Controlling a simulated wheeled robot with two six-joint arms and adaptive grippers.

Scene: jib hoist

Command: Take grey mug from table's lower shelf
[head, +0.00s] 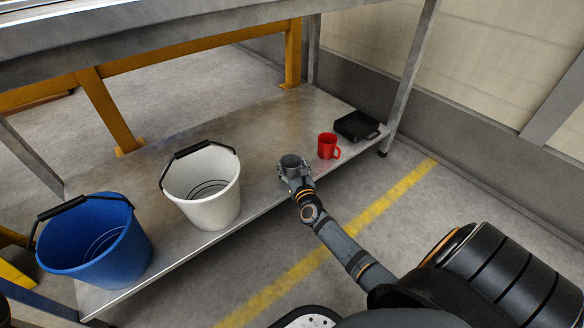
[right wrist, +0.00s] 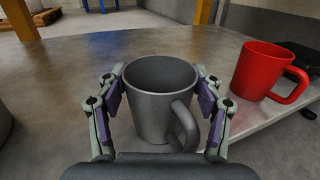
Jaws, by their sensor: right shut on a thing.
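The grey mug (right wrist: 152,98) stands upright between the two fingers of my right gripper (right wrist: 160,110) in the right wrist view. Its handle faces toward the wrist, to the lower right. The purple pads press on its left and right sides. In the head view the grey mug (head: 292,162) is at the front part of the metal lower shelf (head: 262,125), with my right gripper (head: 297,181) shut on it from the front. I cannot tell whether the mug's base touches the shelf. My left gripper does not show.
A red mug (head: 327,146) stands close to the right of the grey mug, with a black tray (head: 357,126) beyond it. A white bucket (head: 205,190) and a blue bucket (head: 95,240) stand to the left. The tabletop (head: 150,25) hangs above the shelf.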

